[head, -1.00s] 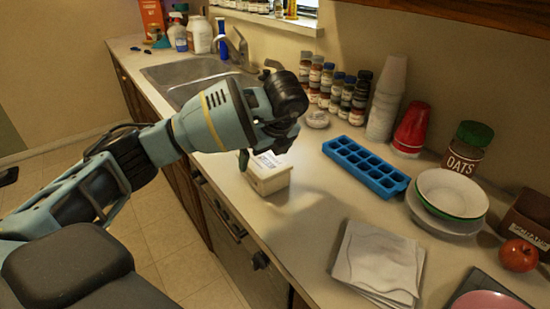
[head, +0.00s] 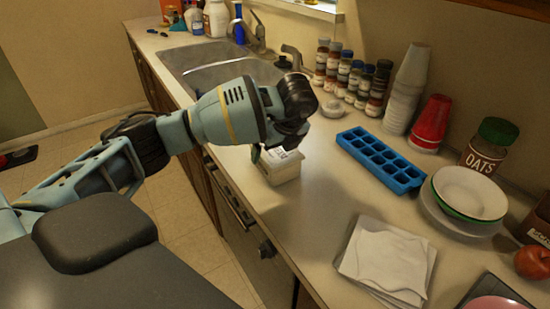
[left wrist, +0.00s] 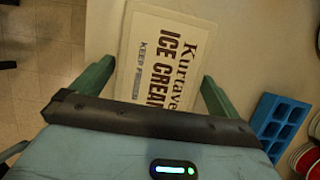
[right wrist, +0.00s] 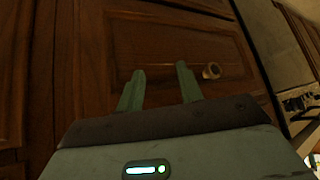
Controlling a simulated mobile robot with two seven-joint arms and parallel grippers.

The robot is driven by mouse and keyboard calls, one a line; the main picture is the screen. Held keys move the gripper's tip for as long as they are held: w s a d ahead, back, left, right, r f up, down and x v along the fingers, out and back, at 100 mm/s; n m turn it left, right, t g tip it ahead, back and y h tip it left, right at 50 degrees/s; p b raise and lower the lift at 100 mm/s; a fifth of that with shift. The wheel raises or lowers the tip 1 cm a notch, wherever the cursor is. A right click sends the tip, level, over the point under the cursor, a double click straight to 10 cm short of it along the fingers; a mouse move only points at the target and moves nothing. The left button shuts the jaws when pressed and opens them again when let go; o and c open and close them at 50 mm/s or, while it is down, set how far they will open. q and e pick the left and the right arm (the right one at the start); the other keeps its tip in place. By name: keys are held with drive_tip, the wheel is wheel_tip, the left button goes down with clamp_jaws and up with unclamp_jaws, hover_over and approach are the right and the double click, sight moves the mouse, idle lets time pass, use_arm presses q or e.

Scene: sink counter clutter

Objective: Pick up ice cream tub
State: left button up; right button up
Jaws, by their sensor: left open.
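The ice cream tub (head: 281,168) is a small cream-white box on the counter's front part, in front of the sink. Its lid, with dark "ICE CREAM" lettering, fills the upper middle of the left wrist view (left wrist: 165,60). My left gripper (head: 270,155) is directly over the tub in the head view, pointing down and partly hiding it. In the left wrist view its green fingers (left wrist: 155,85) are apart, one on each side of the lid. I cannot tell if they touch it. My right gripper (right wrist: 160,85) has its fingers apart and empty, facing a wooden cabinet door.
A blue ice cube tray (head: 380,158) lies right of the tub, with spice jars (head: 345,75) and stacked cups (head: 405,90) behind. White napkins (head: 385,262) lie nearer the front. The sink (head: 225,70) is beyond the arm. A cabinet knob (right wrist: 211,71) is near my right gripper.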

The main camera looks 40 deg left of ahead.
use_arm(q)
drive_tip(key=shift+x, duration=1.6)
drive_tip(key=shift+a+f, duration=0.1)
drive_tip(key=shift+f, duration=0.1)
drive_tip(key=c, duration=1.1)
drive_tip(key=shift+r, duration=0.1)
wheel_tip(320, 180, up, 4)
drive_tip(key=shift+r, duration=0.15)
drive_tip(key=s+d+r, duration=0.1)
drive_tip(key=s, duration=1.5)
drive_tip(key=shift+d, duration=0.2)
